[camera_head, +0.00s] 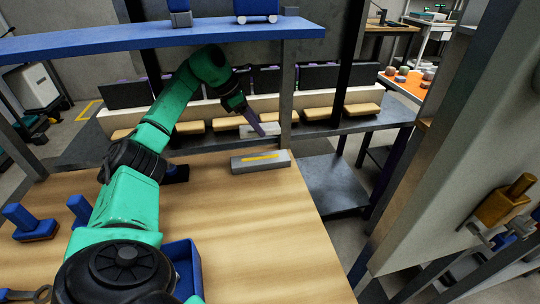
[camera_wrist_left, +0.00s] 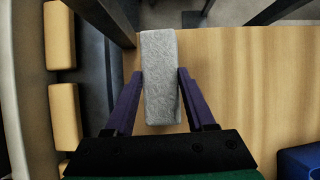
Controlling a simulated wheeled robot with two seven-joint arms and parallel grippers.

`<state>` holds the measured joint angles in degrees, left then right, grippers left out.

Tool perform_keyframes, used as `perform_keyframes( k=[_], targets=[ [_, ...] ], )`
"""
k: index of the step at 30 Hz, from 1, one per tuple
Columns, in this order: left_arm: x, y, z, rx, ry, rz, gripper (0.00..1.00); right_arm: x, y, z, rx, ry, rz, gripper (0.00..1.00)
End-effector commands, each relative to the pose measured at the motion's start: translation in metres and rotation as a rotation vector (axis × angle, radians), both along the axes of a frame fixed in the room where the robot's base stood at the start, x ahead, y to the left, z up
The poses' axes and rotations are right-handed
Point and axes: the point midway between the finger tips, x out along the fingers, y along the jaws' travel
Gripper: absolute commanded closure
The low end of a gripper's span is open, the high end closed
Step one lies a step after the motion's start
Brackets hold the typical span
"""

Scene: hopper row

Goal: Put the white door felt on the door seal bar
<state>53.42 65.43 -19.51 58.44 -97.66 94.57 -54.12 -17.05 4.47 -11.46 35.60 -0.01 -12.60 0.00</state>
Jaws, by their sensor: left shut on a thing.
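The white door felt (camera_wrist_left: 160,85) is a pale, fuzzy block between the purple fingers of my left gripper (camera_wrist_left: 161,74) in the left wrist view. In the head view my left gripper (camera_head: 258,130) is shut on the felt (camera_head: 271,129) and holds it up beyond the table's far edge, partly behind a finger. The door seal bar, which I take to be the grey block (camera_head: 240,167) with a yellow strip on top, lies on the table near its far right corner. The felt appears above and behind it, apart from it. My right gripper is not in view.
The wooden table (camera_head: 250,230) is clear in front of the bar. A blue bin (camera_head: 185,262) and blue-handled tools (camera_head: 30,222) stand at left. A blue shelf (camera_head: 150,38) hangs above, with a post near the arm. Tan blocks (camera_head: 190,128) line the hopper row behind.

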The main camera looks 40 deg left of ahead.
Motion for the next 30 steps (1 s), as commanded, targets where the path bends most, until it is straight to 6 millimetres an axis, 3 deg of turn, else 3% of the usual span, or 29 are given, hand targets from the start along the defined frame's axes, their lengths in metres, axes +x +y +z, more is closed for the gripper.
perform_keyframes(
  k=[3, 12, 24, 25, 27, 30],
  targets=[
    [-0.001, 0.000, -0.032, 0.001, 0.008, 0.000, 0.98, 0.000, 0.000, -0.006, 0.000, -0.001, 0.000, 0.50],
    [-0.001, -0.002, -0.087, -0.001, 0.006, -0.001, 0.98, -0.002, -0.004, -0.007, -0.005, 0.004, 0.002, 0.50],
    [-0.001, -0.001, -0.098, 0.001, 0.000, -0.001, 0.98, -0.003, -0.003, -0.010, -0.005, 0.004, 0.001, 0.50],
    [-0.001, -0.001, -0.098, 0.000, 0.001, -0.001, 0.41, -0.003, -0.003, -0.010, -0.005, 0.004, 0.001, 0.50],
    [-0.001, -0.001, -0.097, 0.000, 0.001, -0.001, 0.15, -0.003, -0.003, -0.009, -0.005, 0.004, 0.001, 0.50],
    [-0.001, -0.001, -0.097, 0.000, 0.001, -0.001, 0.15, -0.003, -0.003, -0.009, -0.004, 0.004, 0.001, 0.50]
  ],
)
